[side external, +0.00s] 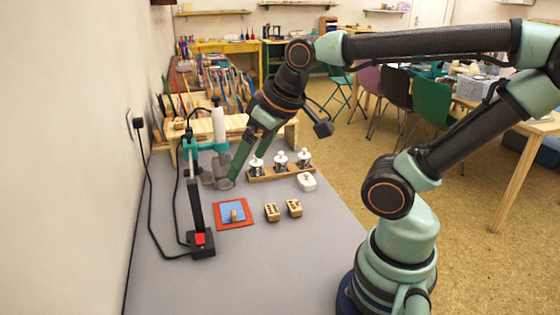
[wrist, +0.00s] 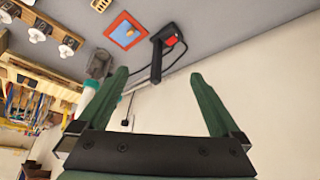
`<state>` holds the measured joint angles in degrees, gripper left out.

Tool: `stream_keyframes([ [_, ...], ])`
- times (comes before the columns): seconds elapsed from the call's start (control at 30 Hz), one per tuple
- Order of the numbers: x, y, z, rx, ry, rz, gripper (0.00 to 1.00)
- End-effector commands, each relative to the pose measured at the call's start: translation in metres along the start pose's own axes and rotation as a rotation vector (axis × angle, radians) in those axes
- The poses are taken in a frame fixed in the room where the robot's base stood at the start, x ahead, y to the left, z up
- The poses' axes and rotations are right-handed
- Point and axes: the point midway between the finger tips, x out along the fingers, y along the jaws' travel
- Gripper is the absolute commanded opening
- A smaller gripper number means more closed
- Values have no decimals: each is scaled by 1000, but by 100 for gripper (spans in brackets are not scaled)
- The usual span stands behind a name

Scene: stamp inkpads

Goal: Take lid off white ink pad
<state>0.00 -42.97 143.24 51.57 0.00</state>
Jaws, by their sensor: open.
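A small white block-like thing (side external: 307,182), perhaps the white ink pad, lies on the grey table at the right end of the wooden rack. My gripper (side external: 230,181) is over the back left of the table, left of the rack and apart from the white thing. In the wrist view my gripper (wrist: 158,77) has its two green fingers wide apart with nothing held between them.
The wooden rack (side external: 262,179) holds three white-topped pieces. A red-and-blue square (side external: 222,222) bears a small wooden block. Two dotted wooden blocks (side external: 272,212) lie nearby. A black upright device with a red switch (side external: 201,239) stands at left near the wall. The front table is clear.

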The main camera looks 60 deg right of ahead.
Motion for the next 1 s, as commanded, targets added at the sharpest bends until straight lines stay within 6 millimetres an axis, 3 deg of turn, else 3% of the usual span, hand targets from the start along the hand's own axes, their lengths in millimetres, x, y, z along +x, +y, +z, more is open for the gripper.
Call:
stream_keyframes([
  [0.2,1,6,-4,-16,-12,9,100],
  [0.37,7,36,-21,-103,-76,44,100],
  [0.5,18,80,-38,-221,-161,64,100],
  [0.7,41,153,-48,-384,-281,47,100],
  [0.87,63,216,-40,-509,-365,-4,100],
  [1.0,84,272,-20,-610,-421,-69,100],
])
